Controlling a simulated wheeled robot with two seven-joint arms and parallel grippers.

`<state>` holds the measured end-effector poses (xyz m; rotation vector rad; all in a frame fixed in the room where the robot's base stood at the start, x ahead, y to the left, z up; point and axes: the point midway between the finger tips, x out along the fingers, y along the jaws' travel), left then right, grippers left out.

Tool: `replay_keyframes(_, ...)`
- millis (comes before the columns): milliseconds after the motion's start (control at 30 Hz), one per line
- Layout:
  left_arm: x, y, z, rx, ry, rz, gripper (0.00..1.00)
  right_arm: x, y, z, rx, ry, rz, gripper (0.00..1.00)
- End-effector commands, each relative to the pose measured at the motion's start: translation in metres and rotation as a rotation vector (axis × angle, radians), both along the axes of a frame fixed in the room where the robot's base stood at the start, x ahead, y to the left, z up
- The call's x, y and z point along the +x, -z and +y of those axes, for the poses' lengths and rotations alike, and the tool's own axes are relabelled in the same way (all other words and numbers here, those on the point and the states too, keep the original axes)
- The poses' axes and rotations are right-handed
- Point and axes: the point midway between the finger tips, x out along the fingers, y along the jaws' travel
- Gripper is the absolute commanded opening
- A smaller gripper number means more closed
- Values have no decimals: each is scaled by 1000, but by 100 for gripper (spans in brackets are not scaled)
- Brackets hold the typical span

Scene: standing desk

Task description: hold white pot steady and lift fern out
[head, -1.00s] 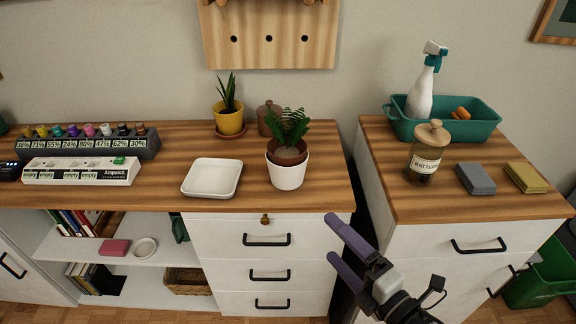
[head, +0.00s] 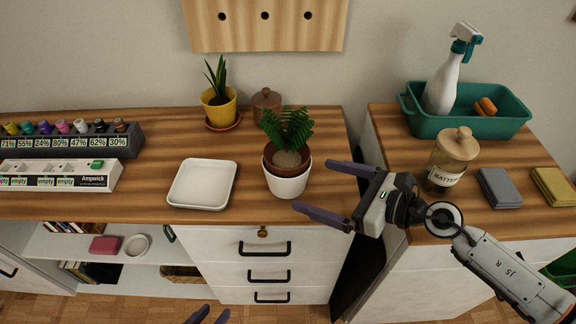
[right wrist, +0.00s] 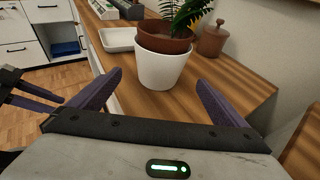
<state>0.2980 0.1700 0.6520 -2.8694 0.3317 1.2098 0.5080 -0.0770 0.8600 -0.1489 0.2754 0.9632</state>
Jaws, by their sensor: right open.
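The fern (head: 287,127) grows in a brown inner pot (head: 270,165), which sits inside the white pot (head: 288,187) near the front edge of the wooden desk top. In the right wrist view the white pot (right wrist: 162,70) stands ahead, between the lines of my fingers, with the brown pot (right wrist: 165,40) tilted slightly in it. My right gripper (head: 313,187) is open and empty, just right of the white pot, its fingers pointing at it. My left gripper (head: 210,316) is low at the bottom edge, with only its fingertips showing, apart and empty.
A white square tray (head: 202,185) lies left of the pot. A yellow pot with a spiky plant (head: 220,105) and a brown lidded jar (head: 266,104) stand behind. On the right cabinet are a battery jar (head: 450,162) and a teal bin (head: 470,122). A gap separates the two cabinets.

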Motion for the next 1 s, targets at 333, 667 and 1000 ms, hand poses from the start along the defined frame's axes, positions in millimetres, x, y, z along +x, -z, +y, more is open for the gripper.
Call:
replay_keyframes(333, -8, 8, -1, 1, 3, 18, 31, 28, 14, 42, 5, 0, 0, 97)
replay_keyframes(667, -3, 10, -1, 1, 3, 7, 31, 44, 24, 65, 3, 1, 0, 97)
replay_keyframes(1000, 2, 7, -1, -1, 3, -3, 31, 46, 25, 68, 2, 1, 2, 97)
